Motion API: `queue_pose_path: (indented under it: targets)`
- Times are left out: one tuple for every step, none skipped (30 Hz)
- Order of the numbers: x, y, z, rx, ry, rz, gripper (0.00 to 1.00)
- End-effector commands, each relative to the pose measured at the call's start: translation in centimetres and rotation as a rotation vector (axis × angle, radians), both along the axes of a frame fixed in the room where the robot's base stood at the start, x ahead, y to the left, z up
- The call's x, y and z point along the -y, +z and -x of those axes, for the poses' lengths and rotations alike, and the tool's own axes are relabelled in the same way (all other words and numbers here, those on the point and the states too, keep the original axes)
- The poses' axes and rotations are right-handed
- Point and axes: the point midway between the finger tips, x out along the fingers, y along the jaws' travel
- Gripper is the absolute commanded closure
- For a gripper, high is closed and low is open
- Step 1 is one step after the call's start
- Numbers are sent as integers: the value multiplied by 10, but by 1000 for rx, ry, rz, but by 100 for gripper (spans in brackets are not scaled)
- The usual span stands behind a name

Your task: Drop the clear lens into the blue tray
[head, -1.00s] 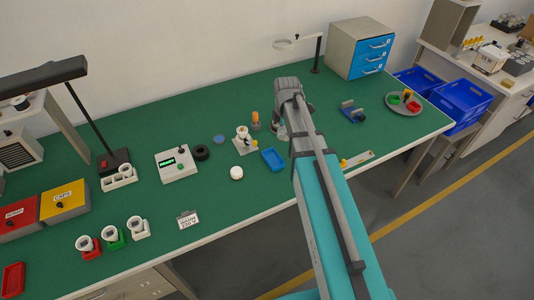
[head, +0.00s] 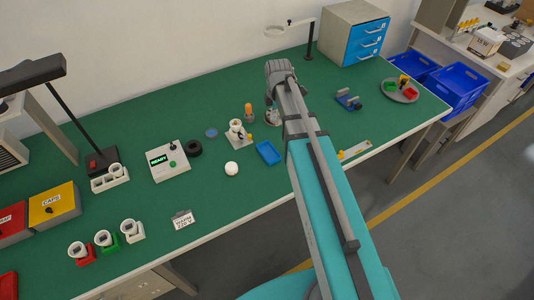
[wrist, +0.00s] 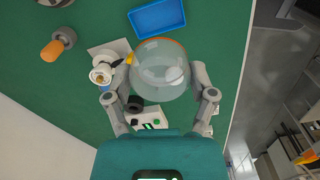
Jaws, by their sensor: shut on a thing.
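The clear lens (wrist: 160,70) is a see-through dome with an orange-tinted rim. My gripper (wrist: 158,78) is shut on it, one finger at each side, in the wrist view. The lens is held above the bench. The blue tray (wrist: 160,18) is just beyond the lens at the top of the wrist view. It looks empty. In the head view the blue tray (head: 268,152) lies on the green bench, just below my gripper (head: 272,105) in the picture. The lens is mostly hidden there by my arm.
A white ball (head: 231,168) lies left of the tray. A white socket stand (head: 236,131) and an orange-topped piece (head: 248,111) stand close to my gripper. A tester box (head: 170,161) reads READY. Bare green bench lies in front of the ball.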

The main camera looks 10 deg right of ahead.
Motion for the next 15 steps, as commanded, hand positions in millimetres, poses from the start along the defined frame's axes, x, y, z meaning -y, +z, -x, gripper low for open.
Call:
queue_pose_path:
  targets:
    - [-1,-2,0,0,3,0,47]
    - [-1,-3,0,0,6,0,47]
    - [-2,-6,-1,0,10,0,47]
    - [-2,-8,-1,0,14,0,47]
    - [-2,-10,-1,0,19,0,47]
    - [-3,-14,-1,0,26,0,47]
    - [-3,-17,-2,0,34,0,47]
    - [-3,-21,-2,0,42,0,47]
    - [-4,-26,-3,0,52,0,47]
    - [-4,-30,-3,0,61,0,47]
    - [-5,-34,-3,0,71,0,47]
    - [-6,-39,-4,0,84,0,47]
    - [-6,-44,-4,0,94,0,47]
    - [-7,-48,-5,0,105,0,47]
    - [-7,-53,-6,0,119,0,47]
